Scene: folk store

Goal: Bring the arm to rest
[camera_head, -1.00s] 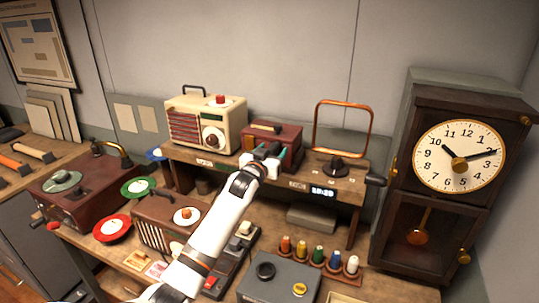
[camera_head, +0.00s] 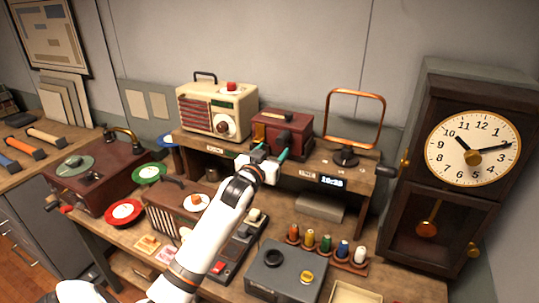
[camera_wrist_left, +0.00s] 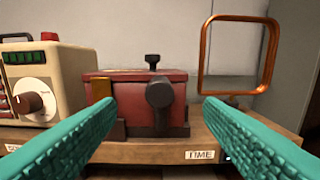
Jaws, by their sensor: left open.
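My left arm reaches up over the bench in the head view, and its left gripper (camera_head: 264,157) is in front of the raised shelf. In the left wrist view the two teal fingers (camera_wrist_left: 162,130) are wide apart with nothing between them. Beyond them, on the shelf, is a red box with a dark knob and a brass plate (camera_wrist_left: 150,97). The red box also shows in the head view (camera_head: 290,122). A gap lies between the fingertips and the box. My right gripper is not in view.
A cream radio (camera_head: 205,108) and a copper frame (camera_head: 356,92) stand beside the red box. A pendulum clock (camera_head: 472,148) is at the right. Below are a brown radio (camera_head: 165,219), coloured spools (camera_head: 326,243) and a grey box (camera_head: 283,270). A gramophone (camera_head: 100,180) is at the left.

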